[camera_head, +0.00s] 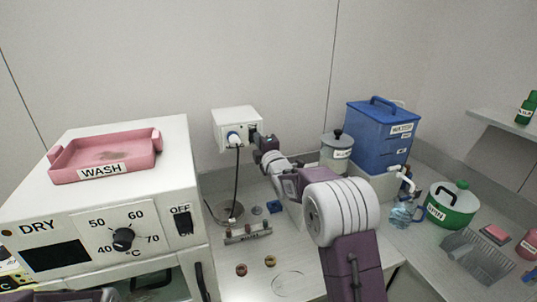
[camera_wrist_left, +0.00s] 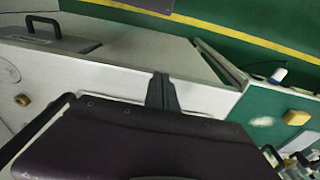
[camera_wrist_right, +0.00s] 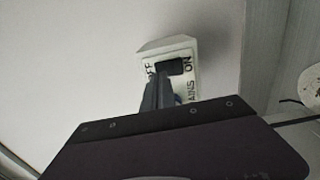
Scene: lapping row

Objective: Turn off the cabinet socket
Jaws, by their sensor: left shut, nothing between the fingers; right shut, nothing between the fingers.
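The cabinet socket (camera_head: 228,117) is a white box on the back wall. A white and blue plug (camera_head: 233,138) sits in its front, with a black cord hanging down. In the right wrist view the socket (camera_wrist_right: 188,84) has a black rocker switch (camera_wrist_right: 172,67) between a partly hidden left label and "ON" at right. My right gripper (camera_head: 257,138) is shut and empty at the socket's right side. Its fingertips (camera_wrist_right: 158,77) overlap the switch's left end; I cannot tell whether they touch. My left gripper (camera_wrist_left: 161,78) is shut and empty, away from the socket.
A white dryer (camera_head: 150,205) with a knob and its own OFF switch stands at left, a pink WASH tray (camera_head: 105,172) on top. A blue water tank (camera_head: 375,135), a lidded jar (camera_head: 335,160) and a green pot (camera_head: 452,210) stand at right. Small parts lie on the bench.

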